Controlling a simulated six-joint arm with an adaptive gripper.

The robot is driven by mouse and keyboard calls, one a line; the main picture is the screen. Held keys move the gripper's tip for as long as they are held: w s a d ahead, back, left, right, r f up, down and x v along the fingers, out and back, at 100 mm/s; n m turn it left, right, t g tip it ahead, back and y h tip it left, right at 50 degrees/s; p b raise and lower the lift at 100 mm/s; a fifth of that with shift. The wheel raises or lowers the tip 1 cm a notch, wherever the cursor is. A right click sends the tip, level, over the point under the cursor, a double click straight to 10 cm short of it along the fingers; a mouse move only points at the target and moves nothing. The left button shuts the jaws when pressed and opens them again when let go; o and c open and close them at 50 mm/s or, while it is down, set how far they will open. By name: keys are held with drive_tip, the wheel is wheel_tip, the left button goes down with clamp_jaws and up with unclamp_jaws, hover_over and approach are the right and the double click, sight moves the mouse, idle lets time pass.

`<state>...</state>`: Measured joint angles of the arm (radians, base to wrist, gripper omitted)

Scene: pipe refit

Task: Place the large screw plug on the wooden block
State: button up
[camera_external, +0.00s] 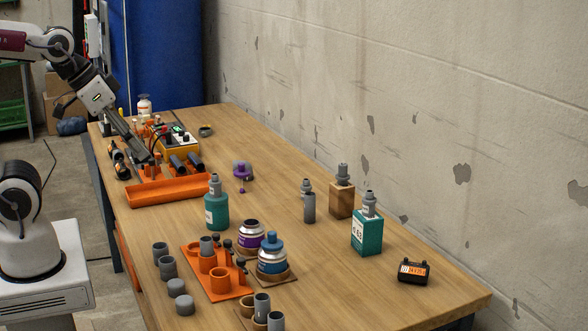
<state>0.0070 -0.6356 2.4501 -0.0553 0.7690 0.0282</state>
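The wooden block (342,202) stands upright on the table, right of centre. A grey stepped plug (343,174) sits upright on top of it and looks like the large screw plug, though its size is hard to compare. Similar grey plugs top the grey cylinder (309,210) and the teal box (367,233). My gripper (146,151) is at the far left of the table, over the orange tray area, well away from the block. Its fingers are small and overlap dark tools, so whether they are open or hold anything is unclear.
An orange tray (170,191) lies below my gripper, near a yellow device (175,137). A teal bottle (216,210), an orange holder (215,282), two jars and several grey caps fill the front left. A black case (413,271) lies at right. The table's middle strip is mostly clear.

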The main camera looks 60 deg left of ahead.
drive_tip(key=shift+g+y, duration=0.3)
drive_tip(key=shift+g, duration=0.1)
drive_tip(key=s, duration=0.1)
drive_tip(key=s+f, duration=0.1)
drive_tip(key=s, duration=0.1)
drive_tip(key=s+a, duration=0.1)
drive_tip(key=s, duration=0.1)
drive_tip(key=shift+a+f, duration=0.1)
drive_tip(key=shift+f, duration=0.05)
